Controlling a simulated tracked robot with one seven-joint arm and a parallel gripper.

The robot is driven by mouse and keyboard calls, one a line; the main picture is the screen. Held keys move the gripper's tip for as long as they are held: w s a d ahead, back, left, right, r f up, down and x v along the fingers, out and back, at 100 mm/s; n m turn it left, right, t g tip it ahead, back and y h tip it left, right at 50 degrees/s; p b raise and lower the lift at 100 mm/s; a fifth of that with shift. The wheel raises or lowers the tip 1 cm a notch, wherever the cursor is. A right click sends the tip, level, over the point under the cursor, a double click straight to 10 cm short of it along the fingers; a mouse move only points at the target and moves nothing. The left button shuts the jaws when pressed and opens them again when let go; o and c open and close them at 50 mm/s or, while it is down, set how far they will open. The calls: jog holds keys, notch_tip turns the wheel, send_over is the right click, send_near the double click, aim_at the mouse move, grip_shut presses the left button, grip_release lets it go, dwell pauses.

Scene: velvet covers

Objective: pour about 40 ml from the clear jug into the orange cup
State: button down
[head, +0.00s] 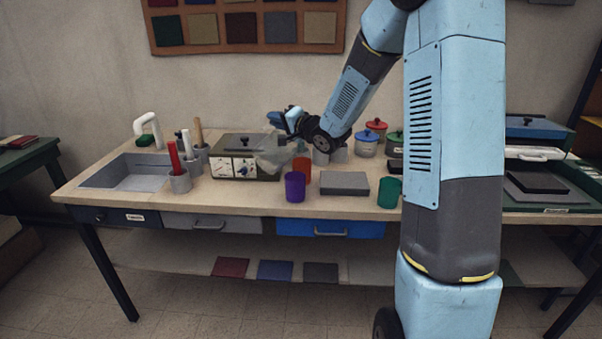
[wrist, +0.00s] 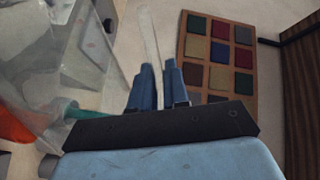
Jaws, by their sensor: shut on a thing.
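The clear jug (head: 272,158) hangs tilted in the air above the worktop in the head view, in front of the dark-lidded box. It also fills the left of the wrist view (wrist: 75,50). My gripper (head: 290,120) is shut on the jug, with a pale clear strip between its fingers (wrist: 155,88). The orange cup (head: 302,168) stands upright on the worktop, just right of and below the jug. Orange also shows through the clear jug at the left edge of the wrist view (wrist: 14,128). The liquid level and any stream cannot be made out.
A purple cup (head: 295,188) stands in front of the orange cup. A grey slab (head: 344,183) and a green cup (head: 388,193) are to the right. The box (head: 240,162) is behind left, with a grey holder (head: 180,183) and sink farther left. Lidded jars (head: 367,146) stand behind.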

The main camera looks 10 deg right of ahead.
aim_at(266, 128)
jog(key=shift+s+a+p, duration=0.3)
jog(key=shift+p, duration=0.1)
dwell(0.4)
jog(key=shift+s+a, duration=0.15)
jog(key=shift+a, duration=0.15)
jog(key=s+a+n, duration=0.1)
jog(key=a+n, duration=0.1)
jog(key=shift+s+f+n, duration=0.2)
jog(key=shift+s+n, duration=0.1)
jog(key=shift+s, duration=0.1)
jog(key=shift+s+a+n, duration=0.2)
jog(key=shift+a+n, duration=0.05)
jog(key=shift+n, duration=0.15)
jog(key=shift+a+r+n+b, duration=0.1)
jog(key=shift+n+b, duration=0.2)
jog(key=shift+b, duration=0.05)
dwell(1.1)
